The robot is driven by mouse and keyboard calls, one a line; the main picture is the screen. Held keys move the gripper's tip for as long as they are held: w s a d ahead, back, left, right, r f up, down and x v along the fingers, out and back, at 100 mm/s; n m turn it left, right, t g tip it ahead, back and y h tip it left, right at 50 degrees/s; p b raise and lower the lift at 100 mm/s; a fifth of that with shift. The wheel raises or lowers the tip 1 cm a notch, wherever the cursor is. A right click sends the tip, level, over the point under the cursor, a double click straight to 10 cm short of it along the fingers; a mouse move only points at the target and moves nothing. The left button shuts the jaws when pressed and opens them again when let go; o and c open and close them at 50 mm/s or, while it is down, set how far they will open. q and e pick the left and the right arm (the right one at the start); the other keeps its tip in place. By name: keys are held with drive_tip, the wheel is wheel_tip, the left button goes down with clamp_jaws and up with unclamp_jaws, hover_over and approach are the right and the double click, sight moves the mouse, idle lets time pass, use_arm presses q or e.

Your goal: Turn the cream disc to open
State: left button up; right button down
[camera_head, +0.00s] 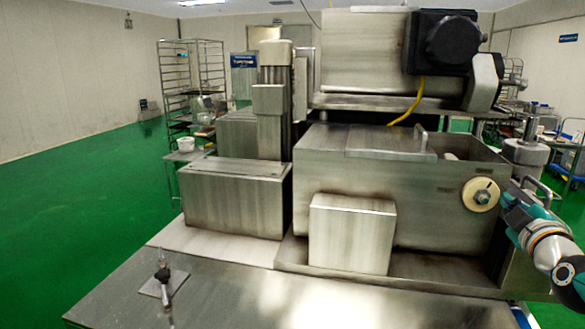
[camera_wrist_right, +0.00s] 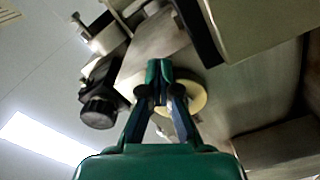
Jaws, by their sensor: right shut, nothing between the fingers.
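The cream disc (camera_head: 481,194) is a round dial with a dark mark, mounted on the front of the steel box at the right in the head view. In the right wrist view the disc (camera_wrist_right: 197,97) is partly hidden behind the fingers. My right gripper (camera_head: 508,199) is just to the right of the disc in the head view. Its fingertips (camera_wrist_right: 158,68) are together and empty, in front of the disc in the wrist view. I cannot tell whether they touch it. My left gripper is not in view.
The steel encrusting machine (camera_head: 345,143) fills the middle, with a block (camera_head: 352,232) jutting out left of the disc. A handle (camera_head: 538,188) stands near my right gripper. A wire rack (camera_head: 190,75) stands behind at the left. The green floor at left is clear.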

drive_tip(key=shift+s+d+b, duration=0.2)
drive_tip(key=shift+b, duration=0.4)
drive_tip(key=v, duration=0.5)
drive_tip(key=shift+s+a+b, duration=0.1)
drive_tip(key=shift+s+b, duration=0.3)
drive_tip(key=w+n+b, duration=0.1)
drive_tip(key=w+n, duration=0.5)
drive_tip(key=shift+d+f, duration=0.35)
drive_tip(key=shift+d, duration=0.05)
idle(0.5)
